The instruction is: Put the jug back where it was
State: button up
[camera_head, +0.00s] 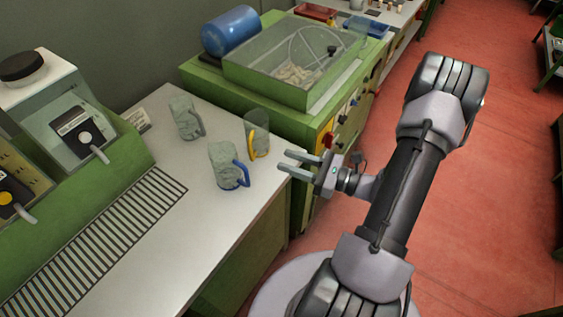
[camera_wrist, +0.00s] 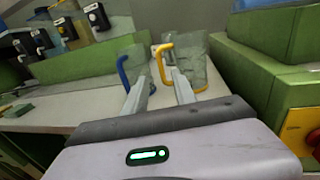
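Three jugs stand upright on the pale worktop (camera_head: 150,245). One with a yellow handle (camera_head: 259,130) looks clear and stands near the green machine. My gripper (camera_head: 284,161) is open and empty at the worktop's right edge, apart from the yellow-handled jug. The frames do not show which jug is meant.
A green machine (camera_head: 318,122) with a clear-lidded tray and a blue cylinder (camera_head: 230,32) borders the worktop at the back. Green dispensers (camera_head: 95,130) and a slotted grate (camera_head: 105,240) lie left. Red floor (camera_head: 480,200) is open at right.

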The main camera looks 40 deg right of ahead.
jog(key=s+a+r+n+g+y, duration=0.1)
jog(key=s+a+r+n+g, duration=0.1)
jog(key=a+r+n+g, duration=0.45)
jog(key=s+a+r+n+g, duration=0.3)
jog(key=a+n+g, duration=0.5)
jog(key=a, duration=0.4)
jog(key=s+a+r+n+t+h, duration=0.3)
jog(key=s+r+n+t+h, duration=0.2)
jog(key=r+n+h, duration=0.3)
jog(key=s+r+n, duration=0.1)
jog(key=n, duration=0.2)
jog(key=shift+r, duration=0.15)
